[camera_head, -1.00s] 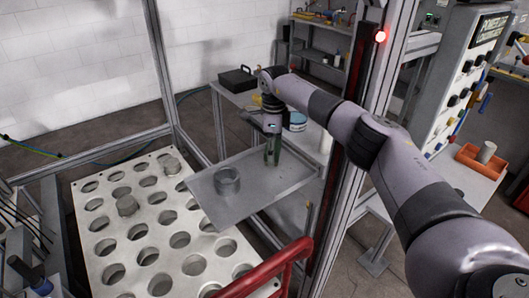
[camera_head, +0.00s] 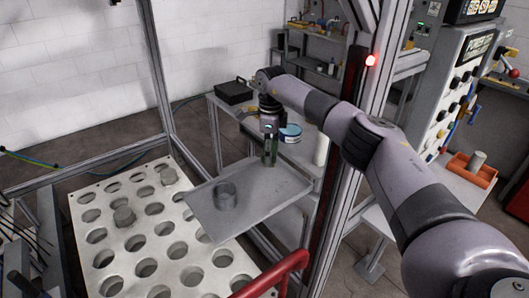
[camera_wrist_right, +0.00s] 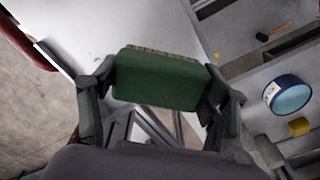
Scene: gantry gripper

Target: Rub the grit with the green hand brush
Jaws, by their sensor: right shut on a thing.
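My right gripper (camera_head: 269,145) is over the grey metal tray (camera_head: 288,193), near its far edge. It is shut on the green hand brush (camera_wrist_right: 160,80), which fills the space between its fingers in the right wrist view. A pale bristle edge shows along the brush's far side there. In the head view the brush (camera_head: 270,152) is a small green upright shape at the fingertips. I cannot tell whether it touches the tray. My left gripper is not in view.
A white plate with round holes (camera_head: 160,235) lies at left. A blue-and-white tin (camera_head: 290,133) stands on the bench behind. Aluminium posts (camera_head: 345,160) and a red rail (camera_head: 270,276) bound the space.

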